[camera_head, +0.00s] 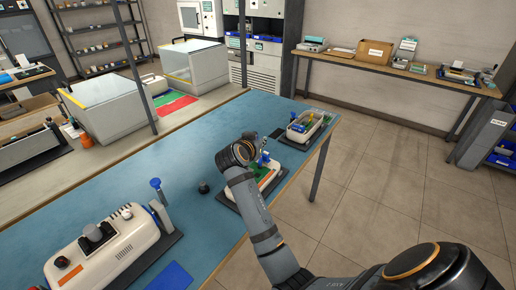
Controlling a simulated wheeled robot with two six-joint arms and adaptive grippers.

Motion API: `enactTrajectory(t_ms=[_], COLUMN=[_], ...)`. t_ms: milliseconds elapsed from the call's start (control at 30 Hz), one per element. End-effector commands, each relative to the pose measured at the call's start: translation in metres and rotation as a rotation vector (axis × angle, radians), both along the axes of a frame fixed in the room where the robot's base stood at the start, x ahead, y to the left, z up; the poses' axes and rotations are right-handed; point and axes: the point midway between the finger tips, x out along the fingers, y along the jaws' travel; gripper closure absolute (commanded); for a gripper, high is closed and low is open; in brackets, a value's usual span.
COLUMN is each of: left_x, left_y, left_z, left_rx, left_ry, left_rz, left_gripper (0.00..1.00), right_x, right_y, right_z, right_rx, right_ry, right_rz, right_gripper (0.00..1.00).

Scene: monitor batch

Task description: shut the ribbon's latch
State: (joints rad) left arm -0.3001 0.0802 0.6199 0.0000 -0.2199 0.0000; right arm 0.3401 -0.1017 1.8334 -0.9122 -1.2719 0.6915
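My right arm reaches in from the lower right, and its wrist is over the middle white device (268,182), which has an orange label and a green part. My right gripper (258,163) points down at this device, largely hidden behind the wrist; its fingers cannot be made out. Something blue shows beside the wrist, too small to tell whether it is a latch. No ribbon or ribbon latch can be picked out clearly. My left gripper is not in view.
A larger white device (105,252) with a blue-knobbed lever (156,184) stands at the left front. An open white device (305,127) with coloured parts stands at the far right end of the blue bench mat (190,150). A dark knob (203,188) lies between devices.

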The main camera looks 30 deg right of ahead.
Motion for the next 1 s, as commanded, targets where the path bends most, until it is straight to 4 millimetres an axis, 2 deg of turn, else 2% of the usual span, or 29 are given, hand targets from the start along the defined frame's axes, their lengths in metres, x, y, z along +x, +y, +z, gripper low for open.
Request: enactTrajectory(t_ms=[167, 267, 367, 433, 500, 600, 733, 867, 1000], left_x=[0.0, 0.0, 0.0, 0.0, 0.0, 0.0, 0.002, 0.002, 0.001], left_y=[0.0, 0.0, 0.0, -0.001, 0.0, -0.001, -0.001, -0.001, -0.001], left_z=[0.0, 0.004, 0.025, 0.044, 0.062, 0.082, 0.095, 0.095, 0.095], left_rx=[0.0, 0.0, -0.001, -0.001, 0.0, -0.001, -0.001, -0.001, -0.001], left_ry=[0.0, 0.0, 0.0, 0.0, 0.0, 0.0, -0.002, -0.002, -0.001], left_rz=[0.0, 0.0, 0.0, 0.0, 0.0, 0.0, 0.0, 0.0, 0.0], left_gripper=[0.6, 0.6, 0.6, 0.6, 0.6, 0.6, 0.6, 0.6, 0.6], right_x=[0.0, 0.004, 0.026, 0.042, 0.047, 0.039, 0.023, 0.016, 0.015], right_y=[0.0, 0.0, -0.001, -0.006, -0.012, -0.02, -0.022, -0.02, -0.019], right_z=[0.0, 0.001, -0.003, -0.008, -0.012, -0.005, 0.013, 0.018, 0.013], right_rx=[0.0, 0.015, 0.114, 0.241, 0.391, 0.605, 0.815, 0.896, 0.898], right_ry=[0.0, 0.013, 0.11, 0.235, 0.379, 0.561, 0.711, 0.763, 0.767], right_rz=[0.0, 0.004, 0.019, 0.022, 0.013, -0.004, -0.008, -0.002, -0.001], right_gripper=[0.81, 0.69, 0.68, 0.68, 0.68, 0.68, 0.68, 0.68, 0.68])
